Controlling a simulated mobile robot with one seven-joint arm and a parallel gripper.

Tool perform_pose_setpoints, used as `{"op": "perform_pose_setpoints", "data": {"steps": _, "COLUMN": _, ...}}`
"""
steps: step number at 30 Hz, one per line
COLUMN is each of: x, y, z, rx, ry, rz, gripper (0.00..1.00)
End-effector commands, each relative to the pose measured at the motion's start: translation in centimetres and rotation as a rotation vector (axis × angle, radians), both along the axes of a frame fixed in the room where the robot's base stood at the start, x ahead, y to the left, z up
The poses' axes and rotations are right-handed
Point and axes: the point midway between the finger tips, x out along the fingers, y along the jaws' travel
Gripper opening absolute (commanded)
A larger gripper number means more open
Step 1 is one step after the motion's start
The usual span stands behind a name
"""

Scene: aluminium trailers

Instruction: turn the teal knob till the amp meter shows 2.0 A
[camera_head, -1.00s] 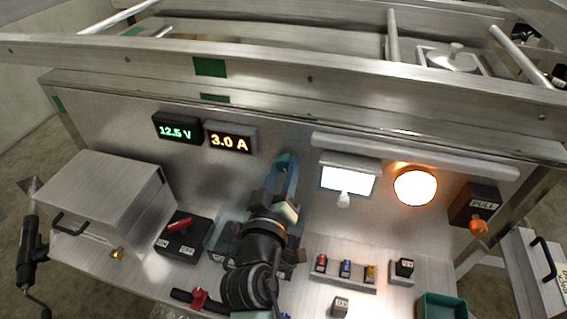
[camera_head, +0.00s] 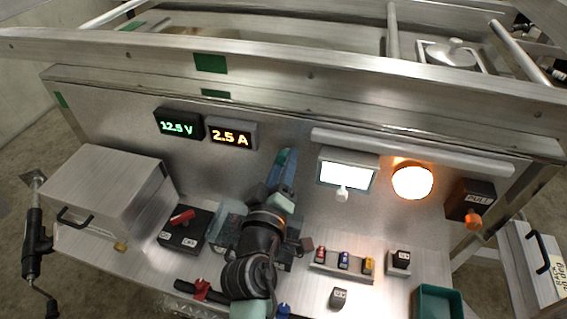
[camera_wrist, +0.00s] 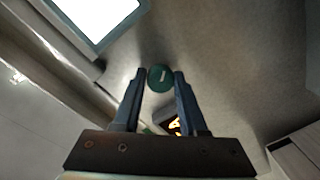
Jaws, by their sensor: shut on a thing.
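The teal knob (camera_wrist: 160,78) is round with a pale index line, and shows between the fingertips in the wrist view. My gripper (camera_wrist: 160,80) is shut on it, one finger on each side. In the head view my gripper (camera_head: 285,160) is at the back panel and the knob is mostly hidden by it. The amp meter (camera_head: 231,134) shows 2.5 A in orange digits. Part of an orange-lit display also shows between my fingers in the wrist view.
A green voltage display (camera_head: 179,126) reads 12.5 V beside the amp meter. A white-lit panel (camera_head: 346,171), a glowing round lamp (camera_head: 412,182) and a PULL box (camera_head: 470,204) are to the right. A red-handled switch box (camera_head: 186,228) and small fuses (camera_head: 343,262) are on the bench.

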Motion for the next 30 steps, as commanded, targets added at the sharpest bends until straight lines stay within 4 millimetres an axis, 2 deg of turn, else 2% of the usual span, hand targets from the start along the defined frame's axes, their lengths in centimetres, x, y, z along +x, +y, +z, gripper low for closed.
{"op": "perform_pose_setpoints", "data": {"steps": 1, "x": 0.0, "y": 0.1, "z": -0.2, "rx": 0.001, "ry": 0.003, "rz": 0.003, "gripper": 0.47}}
{"op": "perform_pose_setpoints", "data": {"steps": 5, "x": 0.0, "y": 0.1, "z": -0.1, "rx": 0.002, "ry": 0.002, "rz": 0.002, "gripper": 0.70}}
{"op": "perform_pose_setpoints", "data": {"steps": 17, "x": -0.6, "y": 0.2, "z": -0.1, "rx": 0.001, "ry": 0.001, "rz": 0.001, "gripper": 0.71}}
{"op": "perform_pose_setpoints", "data": {"steps": 20, "x": -1.8, "y": 0.5, "z": -0.1, "rx": 0.001, "ry": 0.001, "rz": 0.003, "gripper": 0.71}}
{"op": "perform_pose_setpoints", "data": {"steps": 30, "x": -8.6, "y": 1.9, "z": 0.1, "rx": 0.003, "ry": 0.003, "rz": 0.003, "gripper": 0.71}}
